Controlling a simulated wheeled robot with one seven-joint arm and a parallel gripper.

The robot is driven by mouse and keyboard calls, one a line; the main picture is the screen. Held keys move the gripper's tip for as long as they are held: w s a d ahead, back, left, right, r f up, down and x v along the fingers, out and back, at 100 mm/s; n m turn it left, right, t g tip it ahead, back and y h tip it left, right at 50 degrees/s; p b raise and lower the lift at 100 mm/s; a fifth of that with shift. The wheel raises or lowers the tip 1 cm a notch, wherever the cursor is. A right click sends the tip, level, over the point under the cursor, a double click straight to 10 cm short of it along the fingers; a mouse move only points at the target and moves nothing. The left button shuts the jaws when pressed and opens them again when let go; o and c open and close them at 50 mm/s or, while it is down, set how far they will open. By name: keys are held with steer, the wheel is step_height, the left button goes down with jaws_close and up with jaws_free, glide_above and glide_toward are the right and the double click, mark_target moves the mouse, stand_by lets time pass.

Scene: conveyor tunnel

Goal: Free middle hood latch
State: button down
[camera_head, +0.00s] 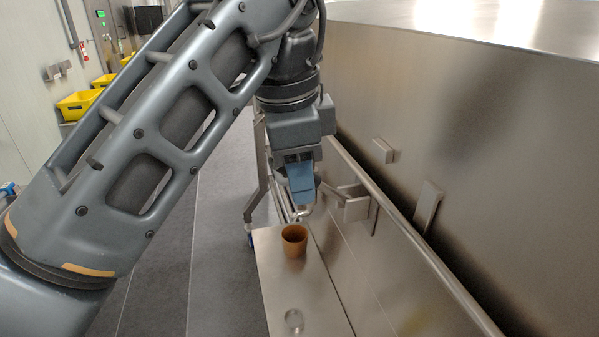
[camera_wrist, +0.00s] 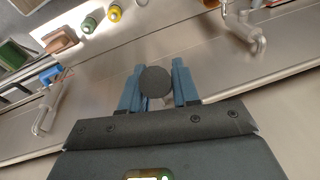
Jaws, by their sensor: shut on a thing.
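The middle hood latch has a metal bracket (camera_head: 355,207) on the side of the steel housing, with a lever (camera_head: 330,189) reaching left to my gripper (camera_head: 301,196). In the wrist view a dark round knob (camera_wrist: 155,82) sits between the two blue fingers of my gripper (camera_wrist: 158,75), which is shut on it. In the head view the fingers hide the knob. I take the knob to be the end of the latch lever; the wrist view does not show the join. The gripper points down, left of the bracket.
A long rail (camera_head: 400,231) runs along the housing. Small plates (camera_head: 383,151) stick out from the hood (camera_head: 480,130). Grey floor (camera_head: 215,250) is open at left.

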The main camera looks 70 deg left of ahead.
steer(key=c, duration=0.9)
jaws_free()
steer(key=shift+w, duration=0.15)
steer(key=shift+r, duration=0.1)
steer(key=shift+s+d+r, duration=0.15)
steer(key=shift+s+r, duration=0.05)
steer(key=shift+r, duration=1.05)
steer(key=shift+s+d+r, duration=0.2)
steer(key=shift+s+r, duration=0.05)
steer(key=shift+r, duration=1)
steer(key=shift+s+d+r, duration=0.15)
steer(key=shift+s+r, duration=0.05)
steer(key=shift+r, duration=1.05)
